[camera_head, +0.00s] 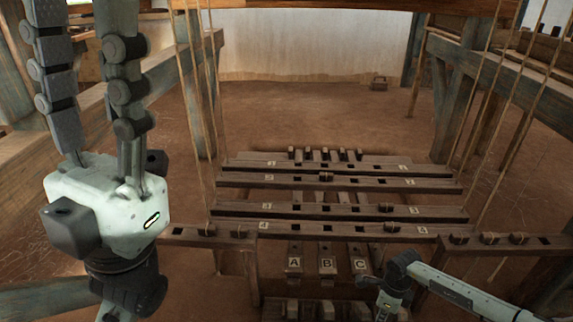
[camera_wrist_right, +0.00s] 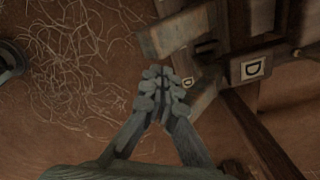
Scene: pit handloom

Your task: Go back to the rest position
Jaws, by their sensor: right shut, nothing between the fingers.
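My left gripper (camera_head: 82,45) is large at the left of the head view, with its fingers pointing up and set apart. Nothing shows between them, and their tips run to the top edge. My right arm comes in at the lower right of the head view, where its fingers cannot be made out. In the right wrist view my right gripper (camera_wrist_right: 164,78) has its fingers together and empty.
The loom's numbered wooden bars (camera_head: 340,183) span the middle of the head view. Blocks labelled A (camera_head: 294,264), B (camera_head: 327,265) and C (camera_head: 360,264) sit below them. Ropes hang on both sides. Pale loose threads (camera_wrist_right: 75,65) lie on the floor in the wrist view.

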